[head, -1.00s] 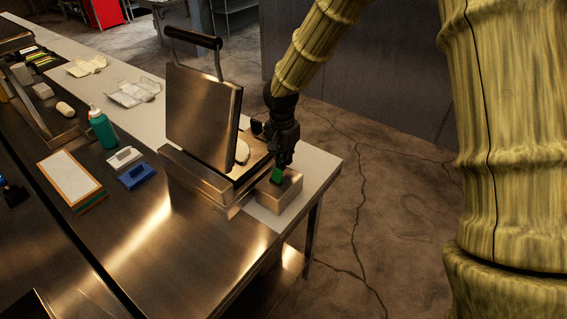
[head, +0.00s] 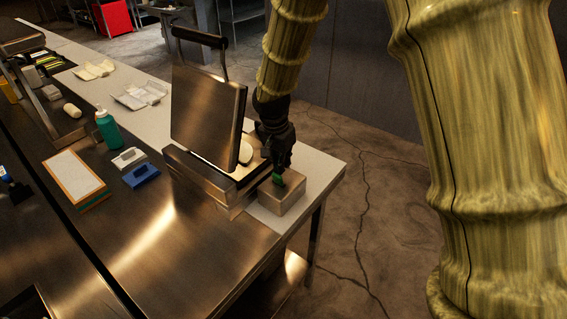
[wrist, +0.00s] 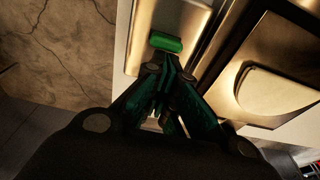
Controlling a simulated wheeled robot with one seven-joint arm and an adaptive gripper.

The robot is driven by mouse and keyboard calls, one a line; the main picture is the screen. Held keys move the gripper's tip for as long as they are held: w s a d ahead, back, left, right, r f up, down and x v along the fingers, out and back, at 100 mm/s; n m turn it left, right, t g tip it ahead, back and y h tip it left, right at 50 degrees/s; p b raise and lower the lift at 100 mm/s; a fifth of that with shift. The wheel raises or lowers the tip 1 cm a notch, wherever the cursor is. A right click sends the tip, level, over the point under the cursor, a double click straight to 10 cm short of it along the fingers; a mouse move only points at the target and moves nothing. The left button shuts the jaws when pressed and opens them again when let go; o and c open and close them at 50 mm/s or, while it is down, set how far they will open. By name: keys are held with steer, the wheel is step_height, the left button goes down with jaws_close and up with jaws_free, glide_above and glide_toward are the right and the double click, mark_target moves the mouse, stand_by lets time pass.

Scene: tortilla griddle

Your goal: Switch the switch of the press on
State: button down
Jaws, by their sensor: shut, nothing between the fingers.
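The press stands at the table's right end with its square metal lid (head: 207,115) raised and its black handle on top. A pale round piece (head: 246,152), like dough, is partly visible on its plate. The switch is a green rocker (head: 276,181) on a metal box (head: 283,197) at the press's right; it also shows in the wrist view (wrist: 167,43). My gripper (head: 278,168) is shut and empty, pointing down at the switch. In the wrist view its fingertips (wrist: 164,68) are just beside the green rocker; I cannot tell whether they touch it.
A teal bottle (head: 107,129), a white holder (head: 129,159), a blue holder (head: 141,176) and a framed board (head: 75,178) stand left of the press. The table's right edge is close to the switch box. Bare floor lies beyond.

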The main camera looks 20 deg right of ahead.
steer(key=shift+a, duration=0.1)
steer(key=shift+d, duration=0.2)
steer(key=shift+r+p, duration=0.65)
steer(key=shift+r, duration=0.15)
steer(key=shift+a, duration=0.1)
steer(key=shift+w+d+r, duration=0.15)
steer(key=shift+d+r, duration=0.1)
steer(key=shift+d, duration=0.1)
steer(key=w+d+r+p, duration=0.2)
steer(key=d, duration=0.1)
step_height(320, 180, up, 6)
steer(key=b, duration=0.4)
glide_above(275, 175)
steer(key=shift+r, duration=0.15)
